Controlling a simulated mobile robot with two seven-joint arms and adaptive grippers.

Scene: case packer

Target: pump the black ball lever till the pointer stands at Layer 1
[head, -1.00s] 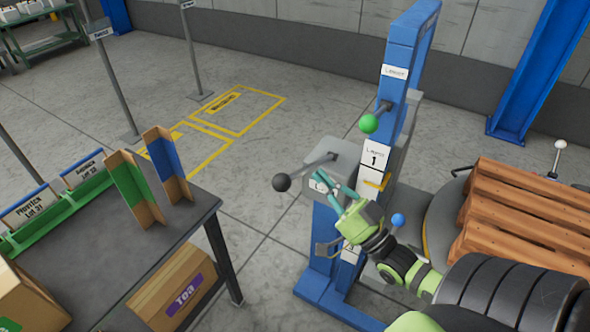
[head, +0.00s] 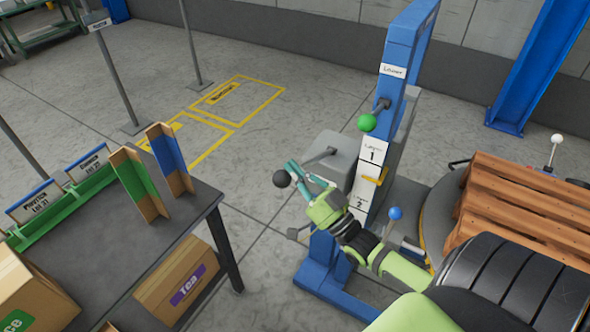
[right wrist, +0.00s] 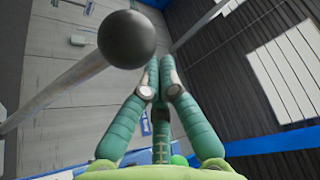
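The black ball (head: 281,179) sits on the end of a grey lever (head: 318,157) that slopes down and left from the grey box on the blue lift column. My right gripper (head: 291,166) has its teal fingertips drawn together, with nothing between them, right beside the ball. In the right wrist view the black ball (right wrist: 127,39) is just left of the fingertips (right wrist: 159,60); I cannot tell whether they touch. The yellow pointer (head: 374,180) stands below the Layer 1 plate (head: 374,152), near the top of the Layer 2 plate (head: 360,203). My left gripper is out of view.
A green ball (head: 367,122) projects from the blue column (head: 402,60) above, and a blue ball (head: 395,213) stands to the right of my wrist. A wooden pallet (head: 520,205) is at the right. A dark table (head: 205,205) with boxes is at the left.

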